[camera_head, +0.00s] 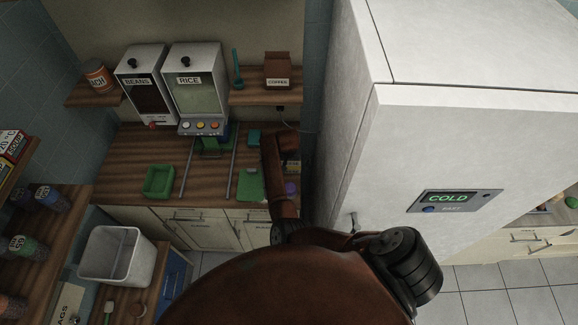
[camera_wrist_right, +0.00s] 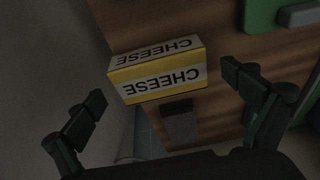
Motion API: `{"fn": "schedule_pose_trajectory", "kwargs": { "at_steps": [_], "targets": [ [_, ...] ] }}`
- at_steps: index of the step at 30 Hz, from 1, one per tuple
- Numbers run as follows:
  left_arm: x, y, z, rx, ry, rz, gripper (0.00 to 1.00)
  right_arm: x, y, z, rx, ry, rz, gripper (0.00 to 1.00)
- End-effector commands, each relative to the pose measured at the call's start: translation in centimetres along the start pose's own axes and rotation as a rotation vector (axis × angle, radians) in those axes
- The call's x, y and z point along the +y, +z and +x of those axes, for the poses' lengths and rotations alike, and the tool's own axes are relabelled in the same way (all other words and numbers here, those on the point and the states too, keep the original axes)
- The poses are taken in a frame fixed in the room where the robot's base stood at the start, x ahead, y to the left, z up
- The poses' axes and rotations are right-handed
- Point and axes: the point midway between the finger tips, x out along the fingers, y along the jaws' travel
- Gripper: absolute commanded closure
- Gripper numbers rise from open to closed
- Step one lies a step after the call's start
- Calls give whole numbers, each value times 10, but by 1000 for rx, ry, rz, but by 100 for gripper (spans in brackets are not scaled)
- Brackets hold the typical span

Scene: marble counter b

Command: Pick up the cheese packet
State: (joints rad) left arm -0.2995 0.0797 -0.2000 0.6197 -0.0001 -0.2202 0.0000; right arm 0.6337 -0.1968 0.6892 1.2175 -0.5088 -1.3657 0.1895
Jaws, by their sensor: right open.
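The cheese packet (camera_wrist_right: 160,72) is a yellow and white box with CHEESE printed on two faces. In the right wrist view it lies on the wooden counter, near its edge, with its lettering upside down. My right gripper (camera_wrist_right: 164,90) is open, its two dark fingers spread to either side of the packet in that view. They appear apart from it, with nothing held. In the head view my right arm reaches to the counter beside the fridge; a small yellowish patch there may be the packet. My left gripper is not in view.
The tall white fridge (camera_head: 450,130) stands close to the right of my arm. Beans and rice dispensers (camera_head: 196,90) stand at the back. A green tray (camera_head: 159,181) and a green board (camera_head: 250,184) lie on the counter. A white bin (camera_head: 115,255) is lower left.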

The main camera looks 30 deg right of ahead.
Motion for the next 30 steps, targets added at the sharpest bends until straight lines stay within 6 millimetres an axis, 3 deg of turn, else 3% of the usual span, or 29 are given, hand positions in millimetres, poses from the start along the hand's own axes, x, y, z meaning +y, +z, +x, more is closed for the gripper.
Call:
{"fn": "schedule_pose_trajectory", "kwargs": {
  "at_steps": [22, 30],
  "targets": [
    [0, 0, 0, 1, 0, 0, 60, -1, 0, 0, 0, 0, -2, 50],
    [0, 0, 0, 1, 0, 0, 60, -1, -1, -2, 2, 0, -1, 50]
  ]
}}
